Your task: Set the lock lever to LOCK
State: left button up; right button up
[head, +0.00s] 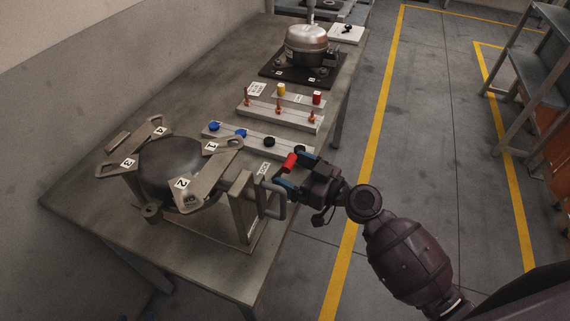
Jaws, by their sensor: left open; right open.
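The compressor fixture stands at the near end of the table, with a metal bracket (243,205) and a small label plate (263,169) on its right side. A red grip (290,161), which looks like the end of the lock lever, shows beside the label plate. My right gripper (293,170) is open, its blue-tipped fingers around or right beside the red grip; I cannot tell if they touch it. The lever's shaft and pivot are mostly hidden, and the label is too small to read. My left gripper is not in view.
A dark domed compressor (170,166) sits in the fixture under numbered arms. Behind it are a rail with blue and black knobs (241,134), a rail with orange pins (279,112), and another compressor (307,44) on a black plate. The table's right edge is close to my arm.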

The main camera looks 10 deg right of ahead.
jog(key=shift+x, duration=1.15)
pick_arm(q)
jog(key=shift+w+d+r, duration=0.1)
jog(key=shift+w+r, duration=0.3)
jog(key=shift+r, duration=0.35)
pick_arm(e)
jog(key=shift+w, duration=0.1)
pick_arm(q)
jog(key=shift+w, duration=0.1)
